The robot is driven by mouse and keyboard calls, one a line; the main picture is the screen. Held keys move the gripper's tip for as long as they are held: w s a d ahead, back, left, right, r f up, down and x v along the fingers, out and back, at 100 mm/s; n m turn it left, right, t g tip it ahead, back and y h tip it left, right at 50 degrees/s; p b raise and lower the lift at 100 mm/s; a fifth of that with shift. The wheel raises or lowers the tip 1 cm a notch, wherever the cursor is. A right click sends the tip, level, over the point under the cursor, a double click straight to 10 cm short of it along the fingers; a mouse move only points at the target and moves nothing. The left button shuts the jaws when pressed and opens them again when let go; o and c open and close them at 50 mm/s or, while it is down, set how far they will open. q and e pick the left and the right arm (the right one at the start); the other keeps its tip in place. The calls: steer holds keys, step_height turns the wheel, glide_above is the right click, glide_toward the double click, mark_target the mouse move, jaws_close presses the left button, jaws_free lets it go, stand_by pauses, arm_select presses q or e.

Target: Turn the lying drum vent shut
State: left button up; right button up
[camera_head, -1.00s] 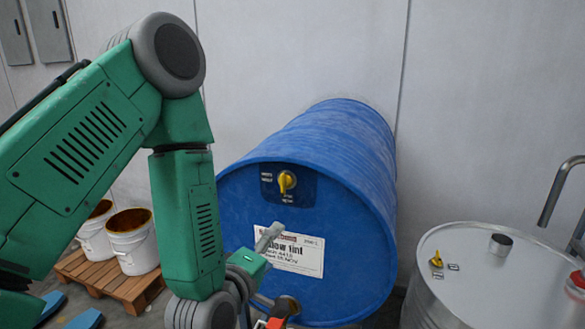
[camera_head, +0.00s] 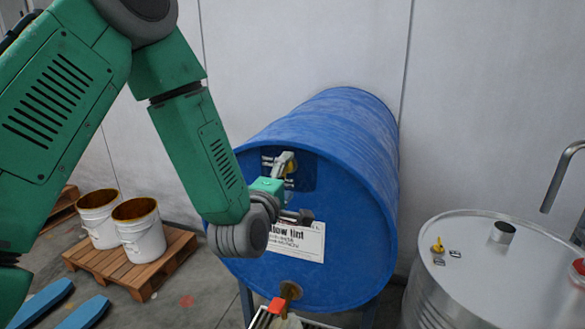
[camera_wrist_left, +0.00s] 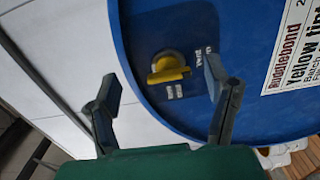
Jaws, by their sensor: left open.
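The blue drum (camera_head: 350,215) lies on its side, its round end facing me. Its yellow vent handle (camera_wrist_left: 168,75) sits on a dark plate near the rim, with small labels beside it too blurred to read. My left gripper (camera_head: 282,163) is open in front of the vent and hides most of it in the head view. In the wrist view the jaws of the left gripper (camera_wrist_left: 160,82) stand apart on either side of the handle in the picture; no contact shows. A white label (camera_head: 300,243) is partly behind the wrist. My right gripper is not in view.
A brass tap (camera_head: 290,290) is low on the drum end, with a red item (camera_head: 276,306) below. A steel drum (camera_head: 500,270) with its own yellow handle (camera_head: 437,245) stands right. Two white buckets (camera_head: 140,240) stand on a wooden pallet (camera_head: 135,277) at left.

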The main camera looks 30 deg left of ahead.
mark_target(292, 167)
arm_select(q)
steer(key=w+a, duration=0.2)
steer(key=w, duration=0.1)
steer(key=shift+f+p, duration=0.1)
steer(key=shift+p, duration=0.2)
steer(key=a, duration=0.1)
steer(key=w+a, duration=0.1)
steer(key=a+f, duration=0.1)
steer(key=shift+w+a, duration=0.15)
steer(key=shift+a, duration=0.1)
steer(key=d, duration=0.3)
steer(key=shift+d+r, duration=0.1)
steer(key=shift+r, duration=0.3)
steer(key=c, duration=1.2)
steer(key=shift+w, duration=0.1)
steer(key=shift+a, duration=0.8)
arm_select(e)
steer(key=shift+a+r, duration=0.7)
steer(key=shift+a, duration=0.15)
arm_select(q)
steer(key=shift+d, duration=0.1)
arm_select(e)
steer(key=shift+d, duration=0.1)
